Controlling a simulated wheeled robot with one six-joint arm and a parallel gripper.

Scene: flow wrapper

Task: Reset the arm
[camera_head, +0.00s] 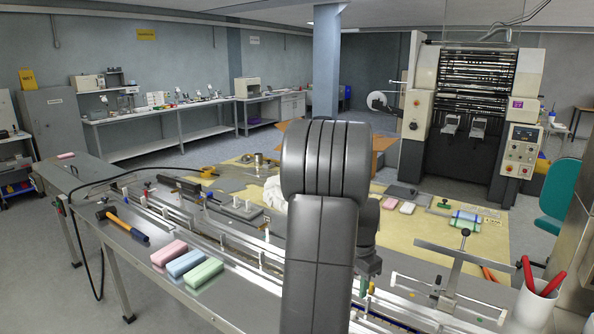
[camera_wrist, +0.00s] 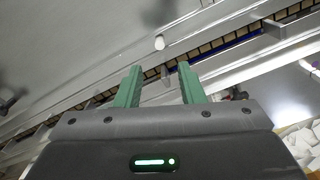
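In the wrist view my gripper (camera_wrist: 158,86) shows two green fingers standing apart with a gap between them. Nothing is held between the fingers. Beyond the fingertips lies the flow wrapper's infeed channel (camera_wrist: 215,46) with its metal rails. In the head view my arm rises in the middle of the picture, and the gripper end is mostly hidden behind it.
On the bench at left lie pink (camera_head: 169,252), blue (camera_head: 186,263) and green (camera_head: 203,273) packs and a hammer (camera_head: 124,224). A T-shaped metal handle (camera_head: 456,262) rises near the arm.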

